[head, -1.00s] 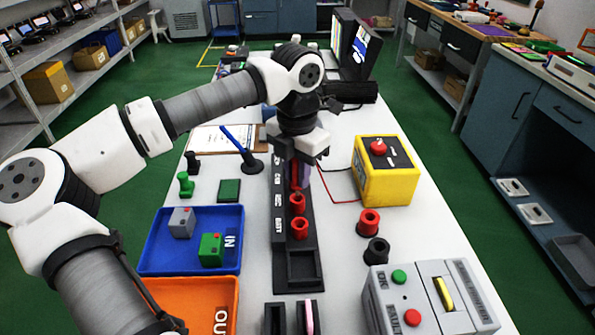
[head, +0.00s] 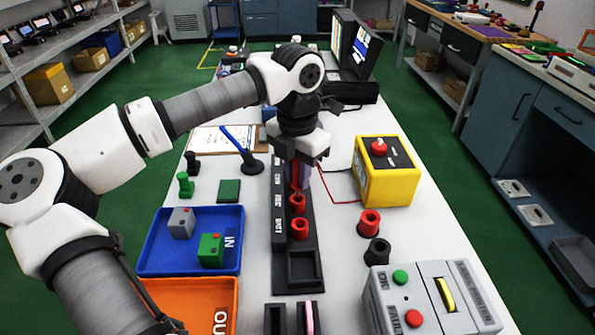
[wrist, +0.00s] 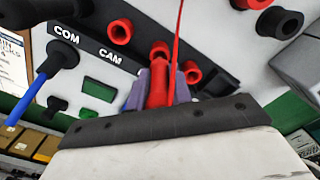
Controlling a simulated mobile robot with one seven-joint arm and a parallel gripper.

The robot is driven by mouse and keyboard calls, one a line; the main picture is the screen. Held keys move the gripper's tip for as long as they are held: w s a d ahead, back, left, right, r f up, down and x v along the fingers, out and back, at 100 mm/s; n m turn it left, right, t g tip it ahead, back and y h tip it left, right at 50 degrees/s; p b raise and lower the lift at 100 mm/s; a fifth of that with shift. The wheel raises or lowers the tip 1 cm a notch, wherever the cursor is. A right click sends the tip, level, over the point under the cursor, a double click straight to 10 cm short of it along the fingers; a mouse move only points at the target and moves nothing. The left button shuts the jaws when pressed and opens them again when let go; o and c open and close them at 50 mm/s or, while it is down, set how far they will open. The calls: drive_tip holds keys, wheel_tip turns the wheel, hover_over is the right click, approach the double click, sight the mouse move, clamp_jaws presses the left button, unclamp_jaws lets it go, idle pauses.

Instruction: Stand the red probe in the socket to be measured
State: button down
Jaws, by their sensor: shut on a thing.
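My gripper (wrist: 159,88) is shut on the red probe (wrist: 157,84); its purple fingertips flank the probe and a thin red lead rises from it. In the head view, my gripper (head: 300,178) is over the far part of the black socket strip (head: 308,243), partly hidden by my wrist. Two red sockets (head: 298,204) (head: 299,229) show on the strip's near side. The wrist view shows red sockets (wrist: 119,31) (wrist: 191,72) to either side of the probe, and another (wrist: 160,49) close behind it. Labels COM and CAM are readable there. I cannot tell whether the probe's tip is in a socket.
The yellow meter box (head: 385,172) stands right of the strip, with leads running from it. A blue tray (head: 160,262), an orange tray (head: 228,310) and a grey button box (head: 432,298) stand nearby.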

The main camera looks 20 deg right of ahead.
drive_tip(key=shift+f+b, duration=1.35)
drive_tip(key=shift+f, duration=0.3)
drive_tip(key=c, duration=1.2)
unclamp_jaws()
drive_tip(key=shift+r, duration=0.1)
wheel_tip(320, 180, up, 14)
drive_tip(key=shift+f, duration=0.15)
